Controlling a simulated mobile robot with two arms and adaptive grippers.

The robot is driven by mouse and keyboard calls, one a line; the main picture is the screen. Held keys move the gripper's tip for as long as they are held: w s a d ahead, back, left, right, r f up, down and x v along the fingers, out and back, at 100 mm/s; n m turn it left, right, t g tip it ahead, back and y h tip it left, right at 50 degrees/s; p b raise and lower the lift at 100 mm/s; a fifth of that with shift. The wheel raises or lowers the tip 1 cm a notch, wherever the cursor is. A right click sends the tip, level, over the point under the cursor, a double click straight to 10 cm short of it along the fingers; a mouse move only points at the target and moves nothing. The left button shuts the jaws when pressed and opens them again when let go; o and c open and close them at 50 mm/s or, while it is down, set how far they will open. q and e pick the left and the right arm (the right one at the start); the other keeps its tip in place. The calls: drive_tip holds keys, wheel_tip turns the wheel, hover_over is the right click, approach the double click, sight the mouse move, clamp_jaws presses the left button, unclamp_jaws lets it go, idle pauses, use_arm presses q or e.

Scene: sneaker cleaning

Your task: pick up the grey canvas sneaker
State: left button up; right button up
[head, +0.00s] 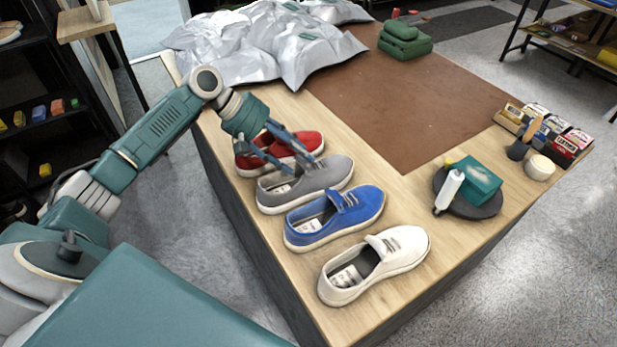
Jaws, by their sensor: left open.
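The grey canvas sneaker (322,180) sits upright on the wooden table, between a red sneaker (303,143) behind it and a blue sneaker (355,211) in front. Its toe points right and its opening is at the left. My left gripper (300,166) is open, coming down from behind over the grey sneaker. Its fingers reach over the shoe's opening and laces and hide part of the red sneaker. I cannot tell whether the fingers touch the grey shoe. My right gripper is not in view.
A white sneaker (400,250) stands nearest the front edge. A dark round tray (485,209) holds a teal box (480,180) and a white bottle (448,190). Boxes (570,139) and a brush cup (517,150) stand at the right. Silver bags (318,52) lie at the back. The brown mat (400,110) is mostly clear.

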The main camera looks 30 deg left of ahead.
sight(302, 158)
use_arm(q)
drive_tip(key=x, duration=0.2)
drive_tip(key=p+x, duration=0.1)
drive_tip(key=shift+d+p, duration=0.3)
drive_tip(key=shift+d, duration=0.25)
drive_tip(key=shift+w+d+f, duration=0.15)
drive_tip(key=shift+f, duration=0.2)
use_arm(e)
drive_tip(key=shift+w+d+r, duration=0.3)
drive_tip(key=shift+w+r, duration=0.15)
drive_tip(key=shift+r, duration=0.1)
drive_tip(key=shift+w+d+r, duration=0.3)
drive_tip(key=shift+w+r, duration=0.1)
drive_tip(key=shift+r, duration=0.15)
use_arm(q)
drive_tip(key=shift+c, duration=0.6)
clamp_jaws()
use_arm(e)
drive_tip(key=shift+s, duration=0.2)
